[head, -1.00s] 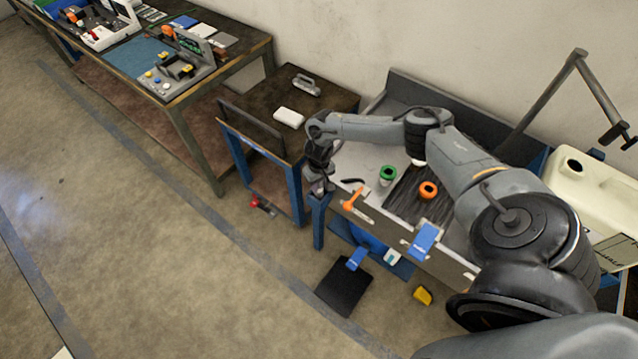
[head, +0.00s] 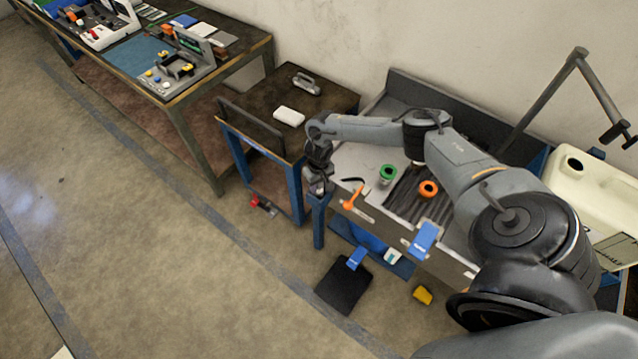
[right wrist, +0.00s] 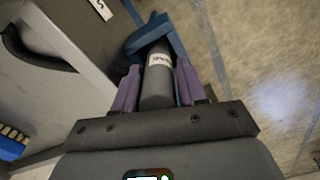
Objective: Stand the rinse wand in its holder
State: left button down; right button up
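My right gripper (head: 318,186) is at the left front corner of the sink bench (head: 368,165), fingers down, near a blue post. In the right wrist view its two purple fingers (right wrist: 158,88) lie on either side of a dark grey cylinder with a white label, which I take to be the rinse wand (right wrist: 156,88); they look closed on it. A blue bent piece (right wrist: 148,36) is at the wand's far end; I cannot tell whether it is part of the wand or of the holder. The wand is hidden in the head view. My left gripper is out of view.
On the bench are a green-topped cup (head: 387,175), an orange ring (head: 428,188) and an orange-handled lever (head: 353,198). A dark cart (head: 262,100) stands left of it. A black pad (head: 343,287) and a yellow block (head: 422,295) lie on the floor in front.

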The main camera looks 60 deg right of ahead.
jog(key=shift+o, duration=1.3)
jog(key=shift+s+d, duration=0.1)
